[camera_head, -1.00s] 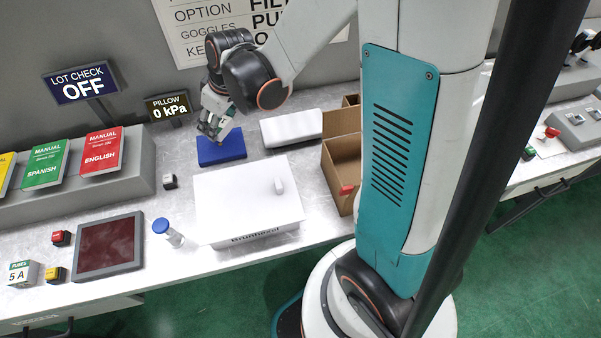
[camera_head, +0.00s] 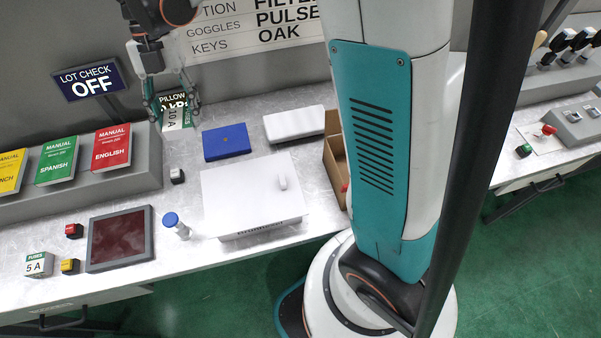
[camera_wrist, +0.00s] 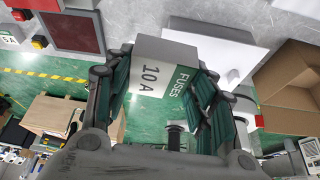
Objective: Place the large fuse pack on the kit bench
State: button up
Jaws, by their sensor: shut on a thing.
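My gripper (camera_head: 175,108) is shut on a fuse pack (camera_head: 173,121), a white and green box marked 10 A. It holds the pack in the air above the back of the grey bench (camera_head: 240,108), in front of the pillow display. In the wrist view the same pack (camera_wrist: 155,75) sits between both green-padded fingers (camera_wrist: 165,95), with "FUSES 10 A" readable. A smaller-looking fuse pack marked 5 A (camera_head: 38,264) stands at the bench's front left. No label shows which surface is the kit bench.
A blue pad (camera_head: 227,142), a white lidded box (camera_head: 250,195), a white block (camera_head: 293,124) and an open cardboard box (camera_head: 334,168) crowd the bench. Another bench (camera_head: 520,155) is at right.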

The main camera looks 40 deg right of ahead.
jog(key=shift+s+a+r+n, duration=0.15)
jog(key=shift+r+n, duration=0.2)
jog(key=shift+n, duration=0.15)
notch_tip(320, 180, down, 20)
jog(key=b, duration=0.5)
jog(key=shift+f, duration=0.1)
jog(key=o, duration=0.7)
jog(key=shift+f+b, duration=0.1)
jog(key=shift+b, duration=0.25)
jog(key=o, duration=0.4)
